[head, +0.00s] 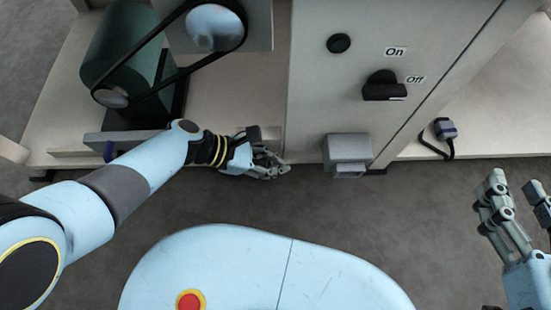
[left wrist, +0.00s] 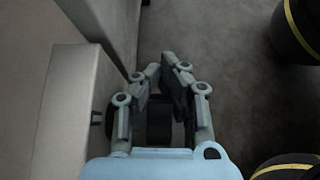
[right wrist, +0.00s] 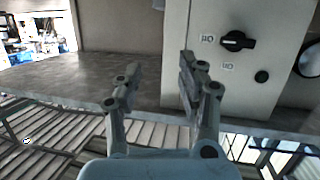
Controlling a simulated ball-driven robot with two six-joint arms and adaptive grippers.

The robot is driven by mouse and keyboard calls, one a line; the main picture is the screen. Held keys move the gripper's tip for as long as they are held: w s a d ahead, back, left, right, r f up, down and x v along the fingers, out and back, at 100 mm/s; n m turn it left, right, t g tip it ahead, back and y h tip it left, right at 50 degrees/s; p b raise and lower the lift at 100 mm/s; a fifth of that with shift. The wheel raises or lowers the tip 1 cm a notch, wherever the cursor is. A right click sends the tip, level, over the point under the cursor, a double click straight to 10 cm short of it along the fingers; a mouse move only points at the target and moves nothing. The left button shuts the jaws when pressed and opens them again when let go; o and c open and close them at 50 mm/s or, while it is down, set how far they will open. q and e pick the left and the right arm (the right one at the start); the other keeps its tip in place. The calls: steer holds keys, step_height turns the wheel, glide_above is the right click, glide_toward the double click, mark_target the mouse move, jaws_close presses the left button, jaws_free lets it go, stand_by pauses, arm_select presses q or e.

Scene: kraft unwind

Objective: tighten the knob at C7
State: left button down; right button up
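No C7 mark is readable in any view, so I cannot tell which knob it names. My left gripper (head: 270,165) is low, by the front edge of the machine's base, left of the grey panel. In the left wrist view its fingers (left wrist: 162,78) are drawn close together with a narrow gap. A dark round part (left wrist: 158,122), possibly a knob, shows between and behind them; contact is unclear. A black rotary switch (head: 384,86) sits beside the On and Off labels, also in the right wrist view (right wrist: 237,41). My right gripper (right wrist: 156,65) is open and empty, away from the panel.
A round black button (head: 339,43) is on the panel (head: 312,95). A grey box (head: 347,152) juts from its lower edge. A green motor (head: 125,55) with a black belt (head: 168,78) is behind my left arm. A plug (head: 445,129) lies right. Floor in front is clear.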

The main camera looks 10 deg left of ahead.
arm_select(q)
steer(key=shift+y+p, duration=0.3)
steer(key=shift+p, duration=0.15)
arm_select(e)
steer(key=s+f+g, duration=0.3)
steer(key=s+f, duration=0.3)
arm_select(q)
steer(key=shift+f+g+y+p, duration=0.15)
steer(key=shift+g+y+p, duration=0.15)
steer(key=shift+y+p, duration=0.5)
steer(key=shift+s+f+y+p, duration=0.15)
steer(key=shift+y+p, duration=0.15)
steer(key=shift+p, duration=0.55)
steer(key=shift+s+a+f+g+y+p, duration=0.1)
steer(key=shift+s+f+g+y+p, duration=0.1)
steer(key=shift+f+g+y+p, duration=0.45)
arm_select(e)
step_height(320, 180, up, 6)
steer(key=w+d+g+h, duration=0.1)
steer(key=g, duration=0.5)
steer(key=shift+w+f+m+g, duration=0.15)
steer(key=shift+w+m+g, duration=0.15)
steer(key=shift+m, duration=0.1)
